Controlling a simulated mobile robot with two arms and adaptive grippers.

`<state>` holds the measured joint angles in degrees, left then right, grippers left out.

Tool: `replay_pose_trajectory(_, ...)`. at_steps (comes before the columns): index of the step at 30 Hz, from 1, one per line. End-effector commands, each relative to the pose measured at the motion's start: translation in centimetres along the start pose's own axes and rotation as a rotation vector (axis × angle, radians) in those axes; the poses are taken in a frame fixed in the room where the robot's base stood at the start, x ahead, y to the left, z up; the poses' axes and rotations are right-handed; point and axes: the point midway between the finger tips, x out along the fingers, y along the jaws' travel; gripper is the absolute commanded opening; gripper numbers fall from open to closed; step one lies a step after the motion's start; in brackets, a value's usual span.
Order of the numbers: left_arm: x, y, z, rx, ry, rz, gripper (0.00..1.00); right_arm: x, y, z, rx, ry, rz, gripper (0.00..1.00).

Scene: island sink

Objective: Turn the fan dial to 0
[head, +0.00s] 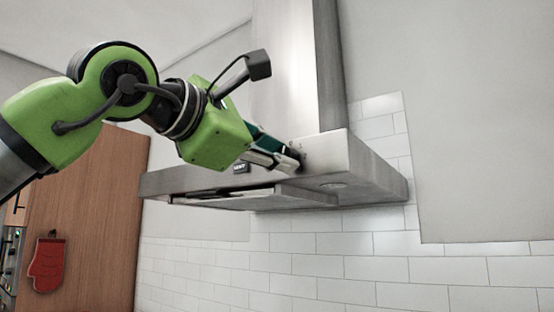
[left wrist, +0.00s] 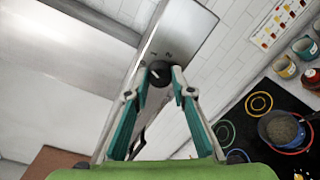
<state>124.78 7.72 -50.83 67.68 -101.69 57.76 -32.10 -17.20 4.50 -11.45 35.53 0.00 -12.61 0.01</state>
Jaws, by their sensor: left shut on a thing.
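The fan dial (left wrist: 160,73) is a small dark round knob on the front face of the steel range hood (head: 342,152). The left wrist view shows the numerals 1 and 2 beside it; I cannot clearly read its pointer. My left gripper (head: 296,160) reaches the hood's front face from the left, and in the head view its fingertips mostly hide the dial. In the left wrist view the two fingers (left wrist: 157,90) stand on either side of the dial, shut on it. My right gripper is in neither view.
The hood's underside juts out over a white tiled wall (head: 330,268). A wooden cabinet side (head: 95,215) with a red oven mitt (head: 47,265) is at the left. In the left wrist view, a cooktop (left wrist: 262,115) with a pan (left wrist: 280,130) lies below.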

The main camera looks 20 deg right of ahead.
Motion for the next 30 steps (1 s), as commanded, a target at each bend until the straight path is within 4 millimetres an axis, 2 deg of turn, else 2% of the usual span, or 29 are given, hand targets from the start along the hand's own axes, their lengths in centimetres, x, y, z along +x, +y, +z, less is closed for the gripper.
replay_pose_trajectory(12, 0.0, -0.1, -0.1, -0.263, -0.01, -0.001, 0.01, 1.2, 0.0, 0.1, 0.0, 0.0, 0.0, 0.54)
replay_pose_trajectory(30, 0.1, -0.2, -0.1, -0.334, -0.012, -0.004, 0.01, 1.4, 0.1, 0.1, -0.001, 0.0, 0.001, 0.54)
